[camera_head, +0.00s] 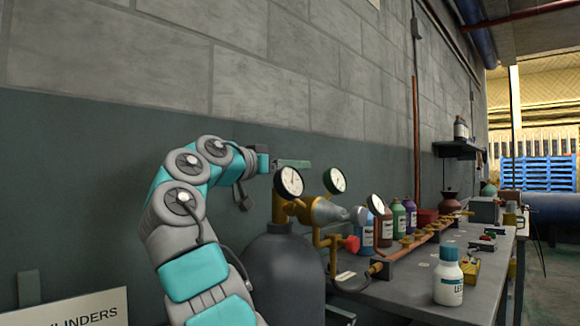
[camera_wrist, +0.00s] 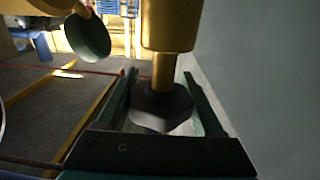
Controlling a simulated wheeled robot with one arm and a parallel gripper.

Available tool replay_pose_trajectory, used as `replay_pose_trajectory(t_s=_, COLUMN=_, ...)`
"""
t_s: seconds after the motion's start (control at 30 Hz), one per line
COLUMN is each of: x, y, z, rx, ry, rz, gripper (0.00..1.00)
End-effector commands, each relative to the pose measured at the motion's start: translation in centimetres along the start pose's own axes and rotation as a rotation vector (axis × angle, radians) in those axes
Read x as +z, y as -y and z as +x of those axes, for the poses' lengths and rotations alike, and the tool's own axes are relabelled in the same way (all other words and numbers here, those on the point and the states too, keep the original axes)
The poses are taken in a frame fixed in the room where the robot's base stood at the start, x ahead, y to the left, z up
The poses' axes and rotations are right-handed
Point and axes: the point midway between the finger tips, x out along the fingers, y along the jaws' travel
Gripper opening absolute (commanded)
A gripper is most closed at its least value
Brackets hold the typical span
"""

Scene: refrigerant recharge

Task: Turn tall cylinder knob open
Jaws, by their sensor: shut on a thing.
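The tall dark grey cylinder (camera_head: 285,272) stands against the wall, with a brass valve body (camera_head: 279,207) on top. My gripper (camera_head: 292,163) is at the top of this valve, just behind the gauges. In the wrist view the dark faceted knob (camera_wrist: 160,108) sits on a brass stem (camera_wrist: 163,72) below the brass body (camera_wrist: 168,25). The green fingers of my gripper (camera_wrist: 160,76) lie on both sides of the knob and are shut on it. In the head view the knob cannot be made out. How far it is turned cannot be told.
Two gauges (camera_head: 289,182) (camera_head: 334,180) and a regulator (camera_head: 325,211) with a red knob (camera_head: 350,244) crowd the valve. The table (camera_head: 420,295) at right holds several bottles, a copper pipe (camera_head: 415,247) and a white bottle (camera_head: 448,284). The wall (camera_head: 110,140) is close behind.

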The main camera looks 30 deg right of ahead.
Motion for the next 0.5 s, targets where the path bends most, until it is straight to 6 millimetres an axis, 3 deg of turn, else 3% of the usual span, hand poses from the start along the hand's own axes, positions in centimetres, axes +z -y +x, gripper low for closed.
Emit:
replay_pose_trajectory(t_s=0.03, x=0.00, y=0.03, z=-0.01, rx=-0.001, ry=0.000, rz=0.000, gripper=0.36)
replay_pose_trajectory(t_s=0.23, x=0.00, y=0.04, z=-0.02, rx=-0.001, ry=0.000, rz=0.000, gripper=0.13)
replay_pose_trajectory(t_s=0.5, x=0.76, y=0.23, z=-0.08, rx=-0.077, ry=0.003, rz=0.000, gripper=0.13)
